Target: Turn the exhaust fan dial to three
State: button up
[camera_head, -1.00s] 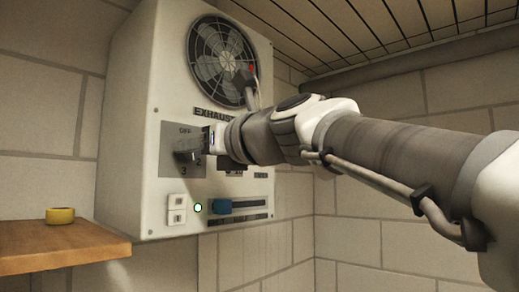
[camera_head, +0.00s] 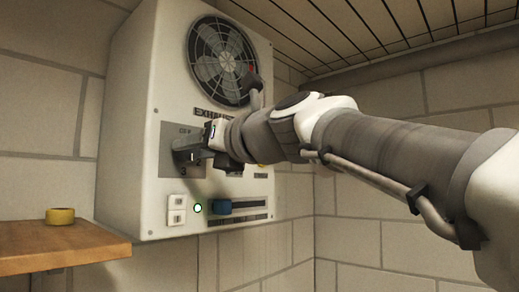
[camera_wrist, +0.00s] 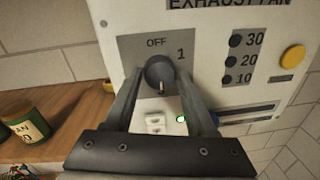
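The exhaust fan dial (camera_wrist: 160,72) is a dark round knob on a grey plate (camera_wrist: 131,47), with OFF above it and 1 at its upper right. A thin pale mark on the knob points roughly downward in the wrist view. My gripper (camera_wrist: 160,76) is open, with one finger at each side of the knob and a narrow gap showing. Whether either finger touches it I cannot tell. In the head view my gripper (camera_head: 188,154) reaches the plate from the right and covers most of the dial.
The white fan box (camera_head: 130,130) also carries a fan grille (camera_head: 220,60), a blue slider (camera_head: 221,207), a green light (camera_head: 198,208) and white switches (camera_head: 177,210). A yellow roll (camera_head: 60,216) sits on a wooden shelf (camera_head: 60,245) at left.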

jog(key=shift+o, duration=1.3)
jog(key=b+v, duration=0.3)
jog(key=v, duration=1.4)
jog(key=shift+d+b, duration=0.2)
jog(key=shift+b, duration=0.2)
jog(key=shift+s, duration=0.1)
jog(key=w+d+f+n+g+h+b, duration=0.15)
jog(key=f+n, duration=0.25)
jog(key=f, duration=0.5)
jog(key=d+f+n+h, duration=0.2)
jog(key=f+n+h, duration=0.15)
jog(key=f, duration=0.45)
jog(key=d+f+n+g+h, duration=0.1)
jog(key=f+n+h, duration=0.1)
jog(key=f+n, duration=0.5)
jog(key=s+d+f+n+g+h, duration=0.1)
jog(key=s+d+f+n+h, duration=0.1)
jog(key=f, duration=0.7)
jog(key=s+d+f+n+g+h+b, duration=0.1)
jog(key=s+d+f+n+g+h, duration=0.1)
jog(key=f+n, duration=0.5)
jog(key=s+d+f+n+g+h+b, duration=0.1)
jog(key=s+d+f+n, duration=0.3)
jog(key=f, duration=0.7)
jog(key=shift+d+f+n+g+h, duration=0.35)
jog(key=shift+d+n+h, duration=0.05)
jog(key=shift+d+n, duration=0.35)
